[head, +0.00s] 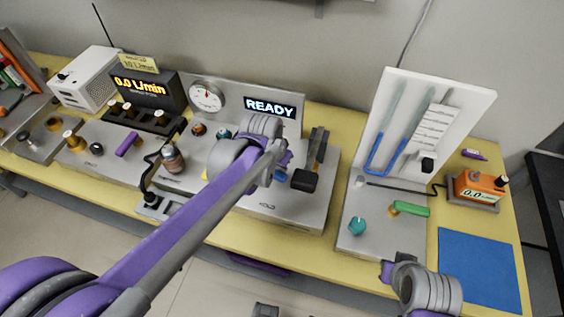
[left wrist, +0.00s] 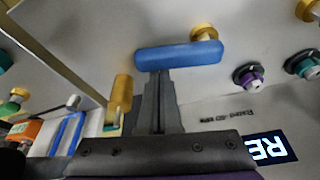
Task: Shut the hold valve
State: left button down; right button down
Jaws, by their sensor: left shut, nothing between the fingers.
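A blue valve handle (left wrist: 178,57) on a brass stem shows in the left wrist view, its bar lying nearly across the picture. In the head view the blue handle (head: 281,175) is mostly hidden by my left gripper (head: 279,160). It sits on the grey panel (head: 300,215), behind a printed label that seems to read HOLD. My left gripper also shows in the left wrist view (left wrist: 158,75). Its fingers are shut and empty, with tips right at the middle of the blue bar; whether they touch it I cannot tell. My right arm's end (head: 425,288) is at the lower right; its fingers are not clear.
The READY display (head: 270,108) and a round gauge (head: 207,96) stand behind. A white board (head: 450,95) with a blue tube is at right. A blue mat (head: 478,268) lies clear at the front right.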

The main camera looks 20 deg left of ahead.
pick_arm(q)
jog(key=m, duration=0.1)
jog(key=s+m, duration=0.1)
jog(key=shift+s+a+m+h, duration=0.15)
jog(key=shift+s+m+h, duration=0.15)
jog(key=shift+m+h, duration=0.1)
pick_arm(e)
jog(key=shift+r, duration=0.1)
pick_arm(q)
jog(key=s+m, duration=0.1)
jog(key=m, duration=0.1)
jog(key=s+a+m+g+h, duration=0.1)
jog(key=m, duration=0.1)
pick_arm(e)
jog(key=shift+r, duration=0.1)
pick_arm(q)
jog(key=m, duration=0.1)
jog(key=s+a+m+g, duration=0.1)
jog(key=m, duration=0.1)
jog(key=shift+s, duration=0.1)
jog(key=m, duration=0.2)
jog(key=s+a+m+g, duration=0.1)
jog(key=m, duration=0.1)
jog(key=shift+a+h, duration=0.3)
jog(key=shift+h, duration=0.1)
jog(key=shift+s+a, duration=0.2)
jog(key=shift+a, duration=0.15)
pick_arm(e)
jog(key=shift+r, duration=0.15)
